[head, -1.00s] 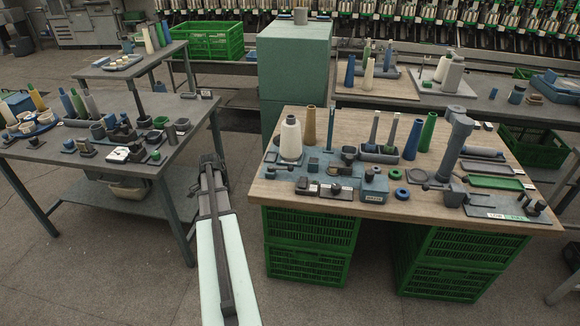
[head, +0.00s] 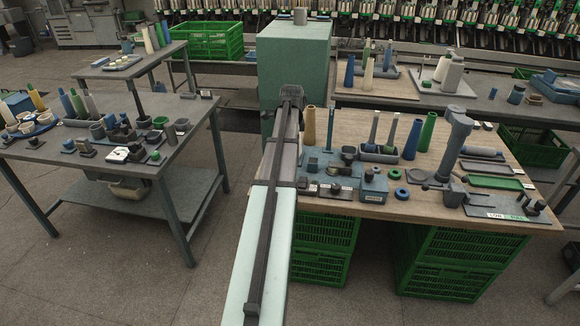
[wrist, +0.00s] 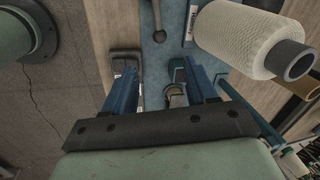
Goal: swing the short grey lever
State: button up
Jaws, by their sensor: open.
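In the wrist view, my gripper (wrist: 160,72) is open, its two blue fingers apart over the edge of the wooden table and a blue plate (wrist: 174,52). A short grey rod with a round knob end (wrist: 160,34) lies over the plate, beyond the fingertips. It looks like the short grey lever, but I cannot tell for sure. A small grey ring-shaped part (wrist: 175,92) shows between the fingers, with no visible grip on it. In the head view, the blue plate (head: 312,160) is on the wooden table, and my arm hides its left side and my fingers.
A white yarn cone (wrist: 240,38) lies close to the right finger in the wrist view. A dark block (wrist: 125,62) is by the left finger. A grey column (head: 455,145) and several bobbins stand farther right on the wooden table (head: 400,209).

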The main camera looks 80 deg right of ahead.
jog(key=f, duration=0.4)
jog(key=d+f, duration=0.1)
jog(key=f, duration=0.3)
jog(key=d+f, duration=0.1)
jog(key=f, duration=0.4)
jog(key=shift+w+d, duration=0.2)
jog(key=shift+w, duration=0.1)
grip_shut()
